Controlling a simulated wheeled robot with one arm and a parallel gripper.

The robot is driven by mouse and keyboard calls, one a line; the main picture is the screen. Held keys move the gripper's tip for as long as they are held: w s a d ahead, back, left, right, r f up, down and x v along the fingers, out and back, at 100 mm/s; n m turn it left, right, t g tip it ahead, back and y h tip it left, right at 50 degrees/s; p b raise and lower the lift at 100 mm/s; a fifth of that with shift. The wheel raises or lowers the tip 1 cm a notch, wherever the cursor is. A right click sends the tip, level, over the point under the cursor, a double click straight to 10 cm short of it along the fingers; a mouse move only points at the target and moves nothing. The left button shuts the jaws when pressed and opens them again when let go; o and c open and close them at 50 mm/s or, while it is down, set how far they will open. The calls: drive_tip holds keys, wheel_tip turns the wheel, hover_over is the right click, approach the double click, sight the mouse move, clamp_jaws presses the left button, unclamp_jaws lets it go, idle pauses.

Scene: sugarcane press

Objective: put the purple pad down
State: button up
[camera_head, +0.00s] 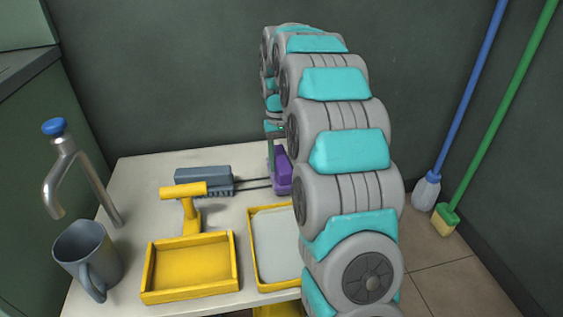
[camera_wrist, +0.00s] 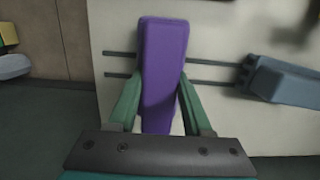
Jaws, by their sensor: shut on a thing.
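The purple pad (camera_wrist: 162,62) is a long block with rounded edges. In the wrist view it stands between the two green fingers of my gripper (camera_wrist: 160,100), which is shut on it. In the head view the pad (camera_head: 282,172) shows at the back right of the white table, partly hidden by my arm. My gripper (camera_head: 273,140) is above and behind it there, largely covered by the arm. Whether the pad's lower side touches the table or the dark rails is not clear.
Two dark rails (camera_head: 254,184) run from a blue-grey block (camera_head: 203,181) towards the pad. A yellow T-shaped handle (camera_head: 184,190), yellow tray (camera_head: 190,291), yellow-rimmed white tray (camera_head: 262,285), grey mug (camera_head: 88,257) and tap (camera_head: 66,160) occupy the table (camera_head: 137,190). Brushes stand right.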

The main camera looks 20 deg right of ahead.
sight(280, 155)
drive_tip(key=shift+f, duration=0.4)
drive_tip(key=o, duration=1.2)
drive_tip(key=shift+r, duration=0.15)
wheel_tip(280, 155, up, 12)
drive_tip(key=w+p, duration=0.1)
drive_tip(key=shift+w+d+r, duration=0.15)
drive_tip(key=shift+w+r, duration=0.05)
drive_tip(key=shift+r, duration=0.05)
